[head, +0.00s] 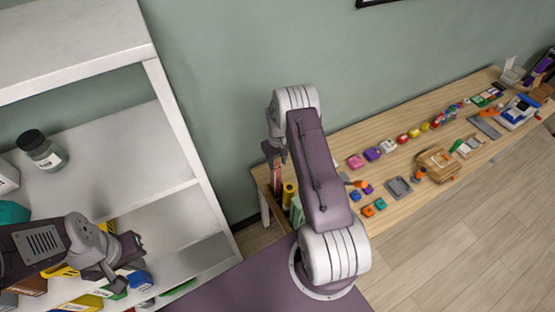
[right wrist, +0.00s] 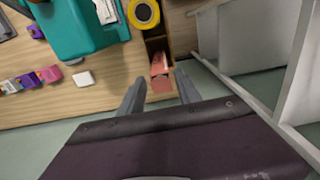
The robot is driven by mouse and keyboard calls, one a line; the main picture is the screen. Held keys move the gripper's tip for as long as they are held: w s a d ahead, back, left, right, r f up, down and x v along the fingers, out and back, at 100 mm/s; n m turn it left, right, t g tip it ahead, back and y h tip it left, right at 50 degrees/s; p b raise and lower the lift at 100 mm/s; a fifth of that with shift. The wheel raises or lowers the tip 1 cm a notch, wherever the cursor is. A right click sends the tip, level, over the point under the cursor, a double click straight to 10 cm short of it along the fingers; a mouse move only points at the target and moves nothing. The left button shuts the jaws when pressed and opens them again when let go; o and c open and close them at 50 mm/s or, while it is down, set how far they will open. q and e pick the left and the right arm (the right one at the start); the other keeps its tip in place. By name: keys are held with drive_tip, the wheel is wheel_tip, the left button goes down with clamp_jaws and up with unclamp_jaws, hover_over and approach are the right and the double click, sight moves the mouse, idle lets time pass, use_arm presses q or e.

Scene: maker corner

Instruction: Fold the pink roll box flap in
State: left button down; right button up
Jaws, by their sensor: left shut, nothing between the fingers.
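The pink roll box (right wrist: 161,84) shows in the right wrist view, in a narrow wooden compartment at the table's edge. Its upper part looks lighter; I cannot tell clearly how its flap stands. In the head view a small reddish-pink piece (head: 277,180) shows beside my right arm, partly hidden. My right gripper (right wrist: 159,77) is open, its two fingers apart on either side of the pink box in the picture, with nothing seen held. In the head view its tips are hard to make out. My left gripper (head: 122,270) is shut and empty, in front of the shelf.
A yellow roll (right wrist: 143,13) is beside the pink box, and a teal object (right wrist: 80,25) stands to its left. The wooden table (head: 335,140) holds several small coloured items. A white shelf (head: 160,90) stands at left with a dark jar (head: 40,150) on it.

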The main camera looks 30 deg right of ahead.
drive_tip(key=shift+f, duration=0.4)
drive_tip(key=shift+s+d+f, duration=0.15)
drive_tip(key=shift+s+f, duration=0.05)
drive_tip(key=shift+f, duration=0.05)
drive_tip(key=shift+w, duration=0.1)
clamp_jaws()
drive_tip(key=shift+f+t, duration=0.2)
drive_tip(key=shift+t, duration=0.1)
drive_tip(key=shift+s+t, duration=0.3)
drive_tip(key=shift+t, duration=0.1)
unclamp_jaws()
drive_tip(key=shift+w, duration=0.1)
